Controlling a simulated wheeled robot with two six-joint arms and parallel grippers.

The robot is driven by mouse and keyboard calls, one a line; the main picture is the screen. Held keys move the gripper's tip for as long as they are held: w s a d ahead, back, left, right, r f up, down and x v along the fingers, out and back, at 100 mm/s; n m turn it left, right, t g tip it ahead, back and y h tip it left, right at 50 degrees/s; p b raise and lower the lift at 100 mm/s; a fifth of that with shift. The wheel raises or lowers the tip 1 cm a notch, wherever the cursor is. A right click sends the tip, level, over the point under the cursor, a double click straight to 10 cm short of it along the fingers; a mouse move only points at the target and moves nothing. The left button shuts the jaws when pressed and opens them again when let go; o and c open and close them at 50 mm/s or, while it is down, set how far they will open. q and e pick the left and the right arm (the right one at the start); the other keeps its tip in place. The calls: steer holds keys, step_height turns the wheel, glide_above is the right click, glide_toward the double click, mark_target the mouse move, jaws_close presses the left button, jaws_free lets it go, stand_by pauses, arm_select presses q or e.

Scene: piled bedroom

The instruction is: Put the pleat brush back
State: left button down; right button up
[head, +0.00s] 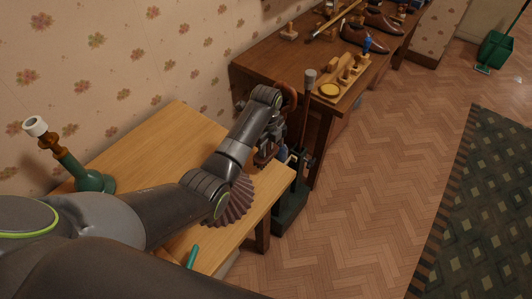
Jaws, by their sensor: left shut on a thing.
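My left gripper (269,148) reaches across the light wooden table from the lower left. It is shut on a small brown thing (264,160), apparently the pleat brush, at the table's far right end. Most of that thing is hidden by the fingers and wrist, so its shape and bristles cannot be made out. My right gripper is not in view.
A pleated brown shade (236,204) lies on the light table (160,135), partly under my left arm. A green lamp base (92,181) stands at left. A dark green floor holder (290,213) with a long-handled tool (308,95) stands beside the cluttered dark desk (275,55).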

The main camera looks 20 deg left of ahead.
arm_select(q)
steer(key=shift+f, duration=1.75)
steer(key=shift+f, duration=0.15)
steer(key=c, duration=1.2)
jaws_free()
step_height(320, 180, up, 12)
steer(key=shift+r+b, duration=0.15)
steer(key=shift+b, duration=0.2)
steer(key=shift+s, duration=0.1)
